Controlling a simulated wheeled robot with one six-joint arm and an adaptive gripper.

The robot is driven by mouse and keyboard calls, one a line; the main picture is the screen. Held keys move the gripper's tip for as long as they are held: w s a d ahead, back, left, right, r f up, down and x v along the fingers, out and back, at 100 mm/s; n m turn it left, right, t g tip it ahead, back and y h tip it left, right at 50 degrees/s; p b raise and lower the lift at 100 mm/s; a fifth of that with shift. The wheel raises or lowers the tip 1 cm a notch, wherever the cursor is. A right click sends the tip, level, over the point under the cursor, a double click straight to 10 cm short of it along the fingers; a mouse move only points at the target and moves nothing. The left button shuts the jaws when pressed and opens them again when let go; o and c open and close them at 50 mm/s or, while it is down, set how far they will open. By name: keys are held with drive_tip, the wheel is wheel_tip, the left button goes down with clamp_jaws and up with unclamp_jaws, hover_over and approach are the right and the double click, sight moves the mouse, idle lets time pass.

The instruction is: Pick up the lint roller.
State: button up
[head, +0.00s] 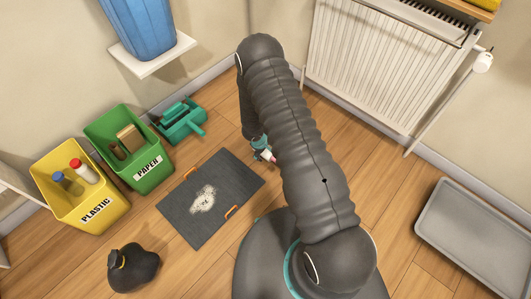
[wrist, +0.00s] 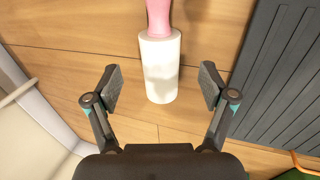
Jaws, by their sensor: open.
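The lint roller has a white cylinder (wrist: 160,68) and a pink handle. In the wrist view it lies on the wooden floor, handle pointing to the top of the picture. My gripper (wrist: 162,88) is open and empty, with one finger on each side of the roller's lower end in the picture. I cannot tell the height gap between the fingertips and the roller. In the head view my arm hides most of the gripper, and only a small pink part of the roller (head: 274,158) shows beside the arm.
A dark ribbed mat (head: 230,172) with white spilled powder lies left of my arm; it also shows in the wrist view (wrist: 283,70). Yellow (head: 98,213) and green (head: 150,172) bins, a teal dustpan (head: 180,122) and a dark bag (head: 133,268) stand left. A grey tray (head: 470,245) lies right.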

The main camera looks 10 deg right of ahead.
sight(267, 153)
drive_tip(key=shift+x, duration=2.8)
drive_tip(key=shift+w+a, duration=0.1)
drive_tip(key=c, duration=1.3)
